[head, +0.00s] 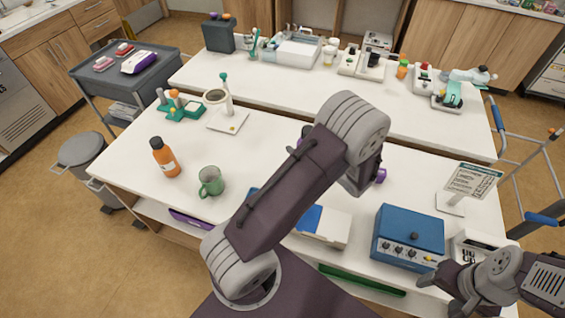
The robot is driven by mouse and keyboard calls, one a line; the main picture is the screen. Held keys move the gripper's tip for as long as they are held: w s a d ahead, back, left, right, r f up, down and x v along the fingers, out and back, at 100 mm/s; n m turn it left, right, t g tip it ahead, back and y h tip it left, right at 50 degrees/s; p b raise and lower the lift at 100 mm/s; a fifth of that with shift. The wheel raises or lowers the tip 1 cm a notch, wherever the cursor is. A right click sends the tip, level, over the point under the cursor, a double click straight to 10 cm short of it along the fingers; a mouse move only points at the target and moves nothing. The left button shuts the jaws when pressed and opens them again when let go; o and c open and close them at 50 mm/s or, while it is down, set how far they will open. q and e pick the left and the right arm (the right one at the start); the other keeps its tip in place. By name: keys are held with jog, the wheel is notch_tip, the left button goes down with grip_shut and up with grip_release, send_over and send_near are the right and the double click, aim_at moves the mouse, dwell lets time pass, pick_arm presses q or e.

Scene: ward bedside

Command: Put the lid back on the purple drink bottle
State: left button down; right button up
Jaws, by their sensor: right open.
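A small purple piece (381,175) shows just right of my left arm's wrist, on the near table. It may be part of the purple drink bottle; my arm hides the rest, and I cannot tell whether it is bottle or lid. No separate lid can be made out. My left arm crosses the middle of the view, and its gripper is hidden behind its own links. My right gripper (441,292) is at the lower right, open and empty, in front of the blue box and well apart from the purple piece.
The near table (130,165) holds an orange bottle (165,157) with a dark cap, a green mug (211,181), a blue box with knobs (408,237) and a sign on a stand (472,182). A blue and white item (322,224) lies partly behind my arm.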

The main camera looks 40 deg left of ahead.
pick_arm(q)
jog(key=s+f+p+x, duration=0.1)
jog(key=s+x, duration=0.1)
jog(key=x, duration=1)
jog(key=shift+f, duration=0.4)
jog(key=shift+s, duration=0.1)
notch_tip(320, 180, down, 4)
jog(key=shift+p, duration=0.4)
jog(key=shift+f, duration=0.2)
jog(key=shift+c, duration=2.3)
grip_release()
